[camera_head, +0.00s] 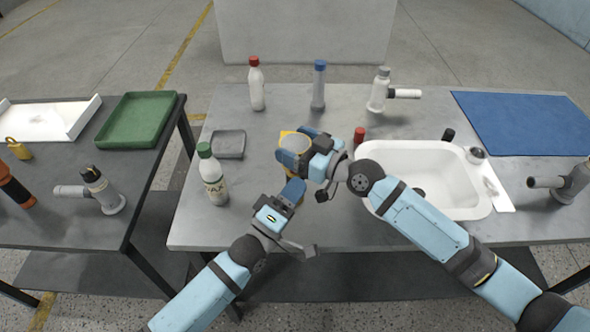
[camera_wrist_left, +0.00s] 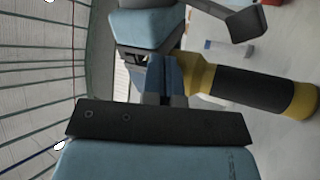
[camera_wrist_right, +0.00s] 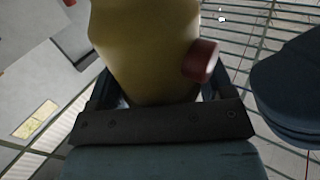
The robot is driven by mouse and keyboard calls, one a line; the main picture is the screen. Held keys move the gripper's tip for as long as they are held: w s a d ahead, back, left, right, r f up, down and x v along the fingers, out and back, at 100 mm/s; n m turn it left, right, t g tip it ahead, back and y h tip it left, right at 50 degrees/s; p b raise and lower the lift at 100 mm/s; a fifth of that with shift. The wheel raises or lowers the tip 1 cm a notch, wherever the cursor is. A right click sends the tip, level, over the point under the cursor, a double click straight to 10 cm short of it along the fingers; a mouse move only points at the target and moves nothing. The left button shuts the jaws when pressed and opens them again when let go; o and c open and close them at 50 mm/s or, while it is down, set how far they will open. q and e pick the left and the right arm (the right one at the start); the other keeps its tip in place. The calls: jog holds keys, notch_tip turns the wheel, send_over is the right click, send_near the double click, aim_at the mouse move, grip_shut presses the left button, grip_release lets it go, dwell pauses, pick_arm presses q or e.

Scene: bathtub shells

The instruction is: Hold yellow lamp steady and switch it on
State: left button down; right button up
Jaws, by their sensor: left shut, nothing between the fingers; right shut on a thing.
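The yellow lamp (camera_head: 285,136) stands at the middle of the grey table in the head view, largely hidden by my right gripper (camera_head: 299,148). The lamp also shows in the left wrist view, with a black middle section (camera_wrist_left: 245,88) and yellow ends. My right gripper is shut on the lamp, with a finger on each side of its yellow body (camera_wrist_right: 145,45) in the right wrist view. A dark red button (camera_wrist_right: 201,62) sticks out from that body. My left gripper (camera_head: 292,190) is shut and empty, close in front of the lamp. Whether it touches the lamp is unclear.
A white basin (camera_head: 425,160) stands to the right of the lamp. A green-capped bottle (camera_head: 213,178) and a grey dish (camera_head: 229,144) are to the left. A red-capped bottle (camera_head: 256,88) and a blue-capped bottle (camera_head: 318,88) stand behind. A blue mat (camera_head: 525,122) lies far right.

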pick_arm(q)
jog(key=shift+w, duration=0.5)
jog(key=shift+w+a+r, duration=0.1)
jog(key=shift+w+r, duration=0.05)
jog(key=shift+w, duration=0.65)
dwell(1.0)
jog(key=shift+s, duration=0.15)
jog(key=shift+s+r, duration=0.2)
jog(key=shift+s, duration=0.65)
jog(key=shift+s, duration=0.1)
jog(key=shift+s+f, duration=0.15)
jog(key=shift+s, duration=2.4)
dwell(2.0)
